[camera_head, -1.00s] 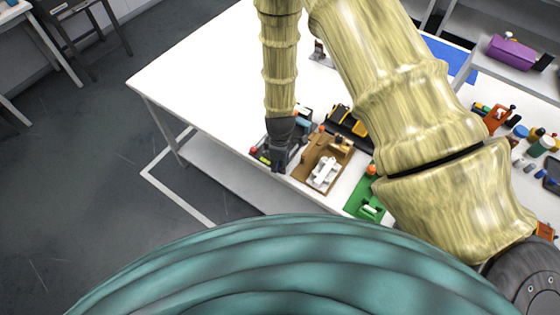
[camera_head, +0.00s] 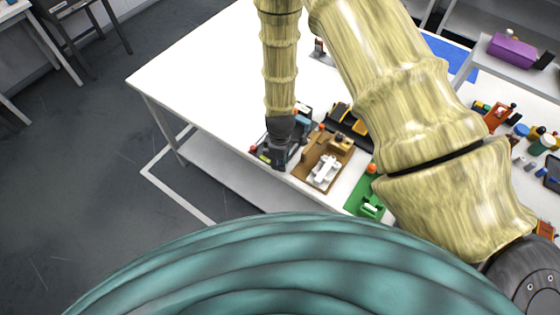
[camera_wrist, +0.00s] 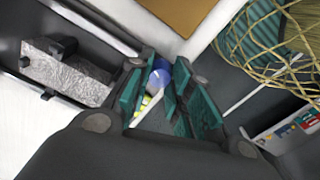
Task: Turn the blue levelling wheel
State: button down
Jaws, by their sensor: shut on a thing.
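The blue levelling wheel (camera_wrist: 158,76) shows in the wrist view as a small blue round piece between the teal finger pads. My gripper (camera_wrist: 165,84) is shut on it, with a pad on either side. Part of the wheel is hidden by the pads, and a yellow and white piece shows just below it. In the head view my gripper (camera_head: 276,158) points down at the near edge of the white table, left of the brown board. The wheel cannot be made out in that view.
The brown board (camera_head: 311,178) with a white fixture and a green board (camera_head: 360,207) stand right of my gripper. A dark tray (camera_wrist: 84,91) with a silvery block is at the left of the wrist view. The white table's (camera_head: 205,80) left part is clear.

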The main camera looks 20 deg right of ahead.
jog(key=m+b, duration=0.2)
jog(key=m, duration=0.2)
jog(key=shift+f+m+b, duration=0.1)
jog(key=shift+m+b, duration=0.2)
jog(key=shift+m, duration=0.1)
jog(key=m+b, duration=0.1)
jog(key=m, duration=0.4)
jog(key=shift+m, duration=0.3)
jog(key=c, duration=1.5)
grip_release()
